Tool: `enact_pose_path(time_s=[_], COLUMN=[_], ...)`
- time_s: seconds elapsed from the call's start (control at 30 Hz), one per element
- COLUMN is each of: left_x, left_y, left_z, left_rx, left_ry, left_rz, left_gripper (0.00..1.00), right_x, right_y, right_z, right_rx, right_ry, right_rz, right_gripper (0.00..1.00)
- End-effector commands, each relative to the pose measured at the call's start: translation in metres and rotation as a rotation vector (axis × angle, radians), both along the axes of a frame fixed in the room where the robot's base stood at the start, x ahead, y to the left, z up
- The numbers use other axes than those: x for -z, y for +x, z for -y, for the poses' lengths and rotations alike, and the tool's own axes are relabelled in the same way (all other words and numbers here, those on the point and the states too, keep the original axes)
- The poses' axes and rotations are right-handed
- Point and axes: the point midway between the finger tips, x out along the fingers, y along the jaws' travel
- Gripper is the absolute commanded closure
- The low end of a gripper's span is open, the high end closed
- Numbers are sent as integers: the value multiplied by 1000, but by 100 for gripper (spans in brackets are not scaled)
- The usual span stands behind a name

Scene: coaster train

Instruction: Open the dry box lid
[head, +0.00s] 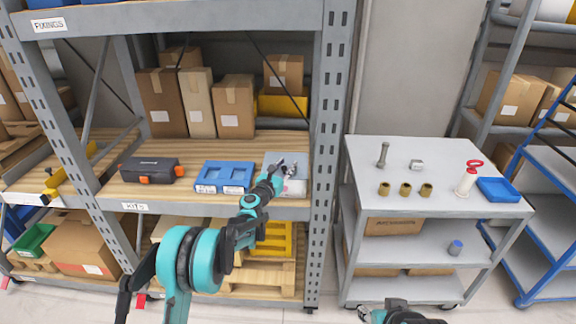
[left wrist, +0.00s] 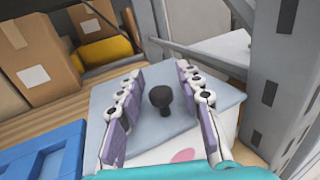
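The dry box (head: 297,188) is a white box with a flat grey-blue lid (head: 297,160), at the right end of the middle shelf. In the left wrist view the lid (left wrist: 215,97) lies flat on the box, with a black knob (left wrist: 161,99) standing up from it. My left gripper (head: 283,171) is over the lid. In the left wrist view its two fingers (left wrist: 160,108) are spread wide, one on each side of the knob, with visible gaps to it.
A blue tray (head: 224,177) stands just left of the dry box, and a dark case (head: 151,170) farther left. Cardboard boxes (head: 233,106) stand behind. A grey shelf upright (head: 323,150) is close on the right. A cart (head: 430,205) with small parts is beyond it.

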Motion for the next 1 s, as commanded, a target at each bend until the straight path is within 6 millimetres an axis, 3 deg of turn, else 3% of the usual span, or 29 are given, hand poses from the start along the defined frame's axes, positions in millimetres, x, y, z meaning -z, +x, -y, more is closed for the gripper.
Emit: enact_pose_path(time_s=[0.2, 0.47, 0.5, 0.63, 1.0], left_x=[0, -1, -1, -1, -1], left_y=[20, 22, 22, 22, 22], left_z=[8, 9, 9, 9, 9], left_rx=[1, 1, 1, 1, 1], left_ry=[1, 2, 2, 2, 1], left_rz=[0, 1, 1, 1, -2], left_gripper=[64, 64, 67, 100, 100], right_x=[7, 7, 7, 7, 6], right_y=[0, 0, 0, 0, 0], right_z=[0, 0, 0, 0, 0], right_rx=[0, 0, 0, 0, 0], right_ry=[0, 0, 0, 0, 0], right_rz=[0, 0, 0, 0, 0], right_gripper=[60, 60, 60, 60, 60])
